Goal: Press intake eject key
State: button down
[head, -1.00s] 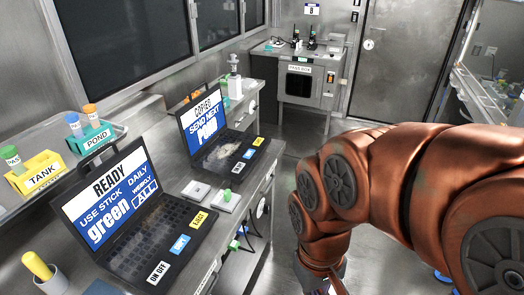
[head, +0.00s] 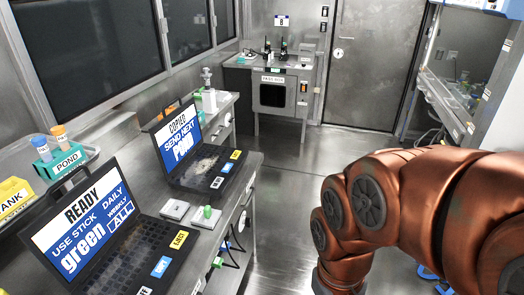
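The near black laptop (head: 128,262) stands open on the steel bench at lower left; its screen (head: 86,222) reads READY, USE STICK green. It has a yellow key (head: 179,240) that looks labelled EJECT, a blue key (head: 160,267) and a white key cut by the bottom edge. A second laptop (head: 197,172) stands farther along; its screen (head: 180,137) reads COPIED, SEND NEXT Pond. It also has a yellow key (head: 235,155), a blue key (head: 227,167) and a white key (head: 217,182). I see no intake label on either. My copper arm hangs at right; my gripper is below the frame.
A flat pad with a green piece (head: 207,212) and a grey pad (head: 174,210) lie between the laptops. A teal POND holder (head: 66,161) and a yellow tank holder (head: 14,197) are at left. Floor (head: 285,185) is clear between the bench and my arm.

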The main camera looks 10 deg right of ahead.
aim_at(236, 154)
jog(key=z, duration=0.15)
jog(key=i, duration=0.75)
jog(key=u, duration=1.1)
